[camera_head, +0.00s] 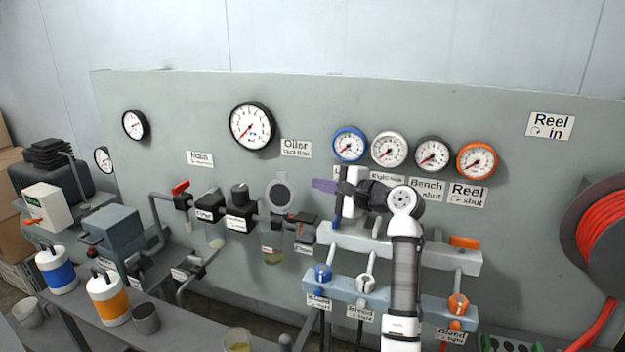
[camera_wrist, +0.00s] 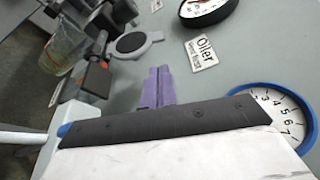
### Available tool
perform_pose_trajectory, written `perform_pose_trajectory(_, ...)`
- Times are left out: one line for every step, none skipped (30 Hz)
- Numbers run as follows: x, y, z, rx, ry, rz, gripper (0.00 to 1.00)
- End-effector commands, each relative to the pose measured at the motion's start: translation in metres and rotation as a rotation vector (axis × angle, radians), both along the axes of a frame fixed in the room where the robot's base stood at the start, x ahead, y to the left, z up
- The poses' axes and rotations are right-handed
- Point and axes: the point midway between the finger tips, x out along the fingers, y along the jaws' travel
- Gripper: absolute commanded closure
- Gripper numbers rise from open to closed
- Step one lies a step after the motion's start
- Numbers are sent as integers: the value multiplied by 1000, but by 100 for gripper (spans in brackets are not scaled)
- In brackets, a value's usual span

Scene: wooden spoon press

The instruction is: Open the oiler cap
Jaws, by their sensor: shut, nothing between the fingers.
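The oiler's round grey cap (camera_head: 279,194) stands upright above the oiler body, its darker disc face showing; it looks swung up. In the wrist view the cap (camera_wrist: 131,43) is a dark disc with a light rim and a small tab. The oiler's clear bowl (camera_head: 272,256) with yellowish liquid hangs below it. The bowl (camera_wrist: 66,45) also shows at upper left in the wrist view. My gripper (camera_head: 316,184) points left toward the cap, apart from it. Its purple fingers (camera_wrist: 158,78) are together and empty.
The "Oiler" label (camera_head: 295,149) is on the panel above. Blue, white, black and orange gauges, including the blue one (camera_head: 349,144), sit close to my arm. Black regulator blocks (camera_head: 240,212) stand left of the oiler. A manifold bar (camera_head: 455,256) runs below my arm.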

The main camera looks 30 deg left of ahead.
Motion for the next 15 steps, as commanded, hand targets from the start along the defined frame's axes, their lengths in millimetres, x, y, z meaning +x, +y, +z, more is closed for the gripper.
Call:
perform_pose_trajectory(0, 9, 2, -3, 2, 2, 100)
perform_pose_trajectory(0, 15, 1, -3, 1, 2, 100)
perform_pose_trajectory(1, 23, 1, -3, 0, 3, 100)
perform_pose_trajectory(1, 29, 0, -4, 0, 2, 100)
perform_pose_trajectory(2, 34, 0, -3, -1, 2, 100)
perform_pose_trajectory(3, 41, -1, -3, -2, 1, 100)
perform_pose_trajectory(3, 47, -1, -2, -2, 1, 100)
perform_pose_trajectory(3, 52, -1, -3, -3, 2, 100)
perform_pose_trajectory(4, 59, -3, -3, -2, 1, 100)
perform_pose_trajectory(4, 63, -3, -2, -3, 0, 100)
perform_pose_trajectory(5, 67, -4, -2, -4, 1, 100)
perform_pose_trajectory(5, 72, -4, -2, -4, 1, 100)
perform_pose_trajectory(6, 75, -5, -2, -4, 0, 100)
perform_pose_trajectory(6, 77, -5, -2, -4, 0, 100)
perform_pose_trajectory(6, 80, -7, -2, -4, 0, 100)
